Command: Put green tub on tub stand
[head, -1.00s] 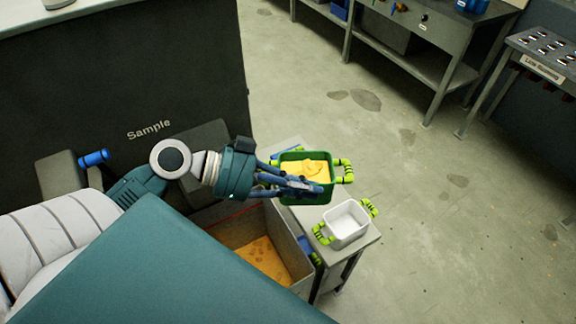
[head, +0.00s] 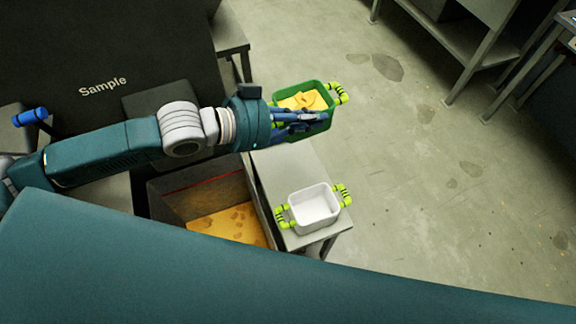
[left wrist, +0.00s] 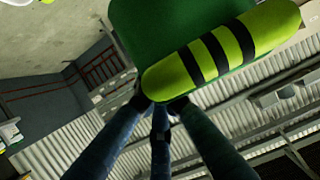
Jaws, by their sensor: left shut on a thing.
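The green tub (head: 325,122) holds yellow material and has yellow-green handles with black bands. My left gripper (head: 297,120) is shut on the tub, at its near left side in the head view. In the left wrist view the tub's green wall (left wrist: 170,25) and a striped handle (left wrist: 225,52) fill the top, with the fingers (left wrist: 160,108) against the handle. The tub appears to be held up beyond the far end of a small grey stand (head: 290,165); the exact gap cannot be told. My right gripper is not in view.
An empty white tub (head: 315,210) with similar handles sits on the near end of the grey stand. An open bin (head: 160,200) with yellow material stands left of it. A dark block marked Sample (head: 50,60) is at the left. Open floor (head: 420,180) lies to the right.

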